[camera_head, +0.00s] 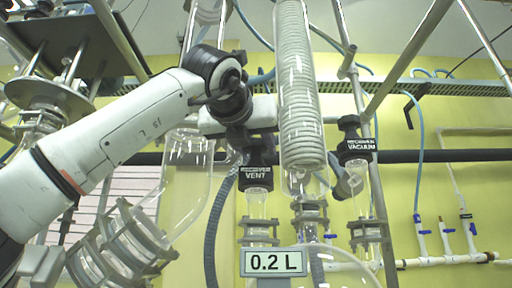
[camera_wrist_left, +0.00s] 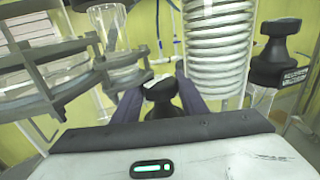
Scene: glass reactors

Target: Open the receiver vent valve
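The receiver vent valve has a black knob, seen in the left wrist view (camera_wrist_left: 160,92), and a black label reading RECEIVER VENT (camera_head: 257,174) in the head view. It stands upright on a glass neck left of the coiled condenser. My left gripper (camera_head: 243,138) is at the valve's top, and my wrist hides part of the knob. In the left wrist view the fingers of my left gripper (camera_wrist_left: 160,84) stand on either side of the knob, very close to it. Whether they press on it cannot be told. My right gripper is out of view.
The glass coil condenser (camera_head: 300,85) rises right beside the vent valve. The receiver vacuum valve (camera_head: 358,143) stands farther right. Clamped glassware (camera_head: 125,245) is at the lower left, and a 0.2 L sign (camera_head: 274,262) is below. Metal rods and blue hoses surround the place.

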